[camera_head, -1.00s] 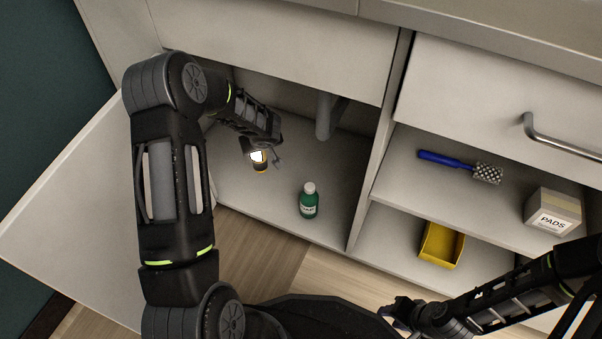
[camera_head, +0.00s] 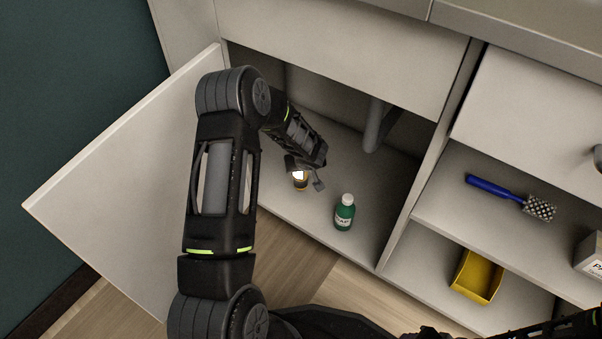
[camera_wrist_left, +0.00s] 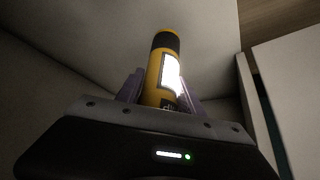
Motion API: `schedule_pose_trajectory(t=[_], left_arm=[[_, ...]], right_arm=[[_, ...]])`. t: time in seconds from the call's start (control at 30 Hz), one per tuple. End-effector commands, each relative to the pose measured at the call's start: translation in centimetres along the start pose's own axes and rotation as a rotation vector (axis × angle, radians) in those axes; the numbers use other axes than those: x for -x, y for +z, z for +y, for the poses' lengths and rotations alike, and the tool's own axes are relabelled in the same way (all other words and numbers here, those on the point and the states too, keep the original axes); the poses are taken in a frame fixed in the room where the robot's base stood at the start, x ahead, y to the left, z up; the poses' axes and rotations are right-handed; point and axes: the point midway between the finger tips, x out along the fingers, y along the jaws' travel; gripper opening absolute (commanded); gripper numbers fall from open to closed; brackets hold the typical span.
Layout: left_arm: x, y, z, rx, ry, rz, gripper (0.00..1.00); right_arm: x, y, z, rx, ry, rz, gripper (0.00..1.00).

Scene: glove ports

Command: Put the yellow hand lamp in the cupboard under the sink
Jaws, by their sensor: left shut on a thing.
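The yellow hand lamp (camera_wrist_left: 154,75) has a black end and a bright lit face, and it sits between the purple fingers of my left gripper (camera_wrist_left: 160,88). In the head view the lamp (camera_head: 301,182) shows below my left gripper (camera_head: 305,172), inside the open cupboard under the sink (camera_head: 300,216). The gripper is shut on it. The lamp looks upright, low over or on the cupboard floor; I cannot tell if it touches. My right gripper is not clearly visible; only part of my right arm shows at the bottom right.
A green bottle (camera_head: 344,213) stands on the cupboard floor right of the lamp. A grey drain pipe (camera_head: 375,128) hangs behind. The cupboard door (camera_head: 120,170) stands open at left. Shelves at right hold a blue-handled brush (camera_head: 508,196), a yellow bin (camera_head: 477,277) and a box (camera_head: 590,255).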

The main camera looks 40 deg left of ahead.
Motion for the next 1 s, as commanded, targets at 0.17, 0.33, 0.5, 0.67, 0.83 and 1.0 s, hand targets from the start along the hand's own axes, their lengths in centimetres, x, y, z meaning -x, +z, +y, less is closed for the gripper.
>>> schedule_pose_trajectory(t=[0.17,0.33,0.5,0.67,0.83,1.0], left_arm=[[-2.4,1.6,-0.1,0.000,-0.001,-0.002,0.00],[-2.6,1.7,0.0,0.000,0.000,0.000,0.00],[-2.6,1.7,0.0,0.000,0.000,-0.001,0.00],[-3.0,1.9,0.0,0.001,0.000,-0.001,0.00],[-2.8,1.9,0.0,0.000,0.000,-0.002,0.57],[-2.8,1.9,0.0,0.000,0.000,-0.001,0.66]], right_arm=[[-1.0,-0.1,0.4,-0.001,-0.002,0.001,0.36],[-0.9,-0.1,0.3,-0.001,-0.002,0.001,0.36],[-1.0,-0.1,0.4,-0.001,-0.002,0.001,0.36],[-1.6,-0.1,0.6,-0.002,-0.003,0.001,0.36],[-1.4,-0.1,0.5,-0.002,-0.003,0.001,0.36],[-1.4,-0.1,0.5,-0.002,-0.003,0.001,0.36]])
